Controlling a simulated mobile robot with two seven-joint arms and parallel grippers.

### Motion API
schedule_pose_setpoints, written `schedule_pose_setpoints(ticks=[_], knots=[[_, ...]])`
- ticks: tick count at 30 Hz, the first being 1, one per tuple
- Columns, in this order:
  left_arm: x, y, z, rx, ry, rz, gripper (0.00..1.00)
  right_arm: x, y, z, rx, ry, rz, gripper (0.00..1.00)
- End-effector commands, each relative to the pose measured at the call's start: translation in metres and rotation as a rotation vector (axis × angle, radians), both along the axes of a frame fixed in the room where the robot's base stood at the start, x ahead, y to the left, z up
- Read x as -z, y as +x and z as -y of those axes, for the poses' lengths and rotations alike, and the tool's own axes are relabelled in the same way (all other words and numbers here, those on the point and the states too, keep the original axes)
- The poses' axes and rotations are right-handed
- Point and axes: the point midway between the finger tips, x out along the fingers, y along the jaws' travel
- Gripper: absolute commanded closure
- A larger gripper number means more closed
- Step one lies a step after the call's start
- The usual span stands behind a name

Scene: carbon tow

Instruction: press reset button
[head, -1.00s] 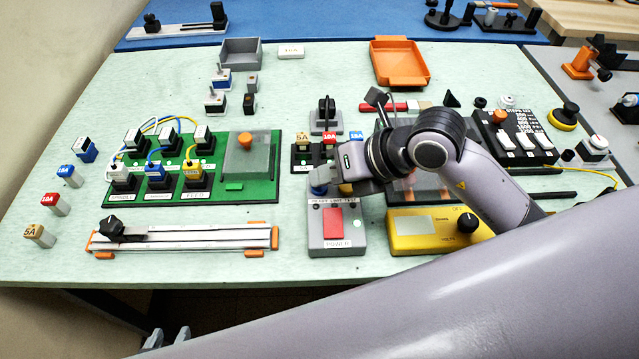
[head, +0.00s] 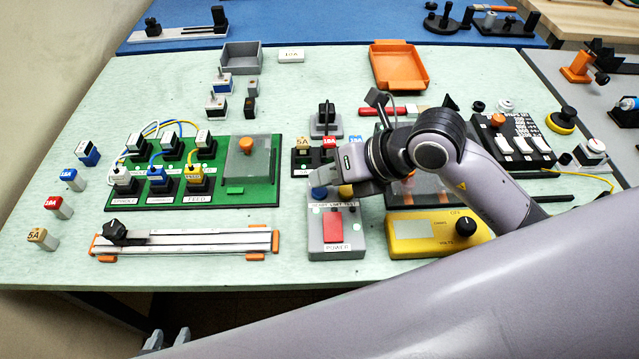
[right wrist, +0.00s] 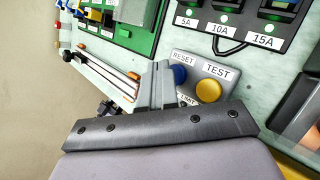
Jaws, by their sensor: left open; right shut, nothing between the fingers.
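The grey control box (head: 353,238) stands at the front middle of the bench, with a red POWER switch (head: 333,228) on top. Its blue button (head: 318,192) is at the back left, beside a yellow button (head: 345,191). The right wrist view shows the blue button (right wrist: 179,74) at the RESET label and the yellow button (right wrist: 208,90) at TEST. My right gripper (head: 325,174) is shut and empty, with its tips at the blue button. I cannot tell whether they touch it. My left gripper (head: 166,340) is open at the bottom left, off the bench.
A yellow meter (head: 410,228) stands right of the box, under my right arm. A fuse block (head: 301,158) is just behind it. A slide rail (head: 190,243) and green board (head: 262,190) lie left. Bench surface left of the box is partly clear.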

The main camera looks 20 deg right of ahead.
Motion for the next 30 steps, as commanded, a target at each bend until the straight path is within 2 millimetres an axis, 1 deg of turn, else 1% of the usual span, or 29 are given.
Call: schedule_pose_setpoints(ticks=[1,10,13,27,30], knots=[[-0.003,0.0,0.0,0.0,0.0,0.0,0.57,-0.004,0.0,0.0,0.0,0.0,0.0,1.0],[-0.002,0.0,0.0,0.0,0.0,0.0,0.57,-0.003,0.0,0.0,0.0,0.0,0.001,1.0],[-0.005,0.0,0.0,0.0,0.0,0.0,0.57,-0.007,0.0,0.0,0.0,0.0,0.001,1.0],[-0.044,0.0,0.0,0.0,0.0,0.0,0.57,-0.052,0.0,0.0,-0.001,0.0,0.002,1.0],[-0.046,0.0,0.0,0.0,0.0,0.0,0.57,-0.055,0.0,0.0,-0.001,0.001,0.001,1.0]])
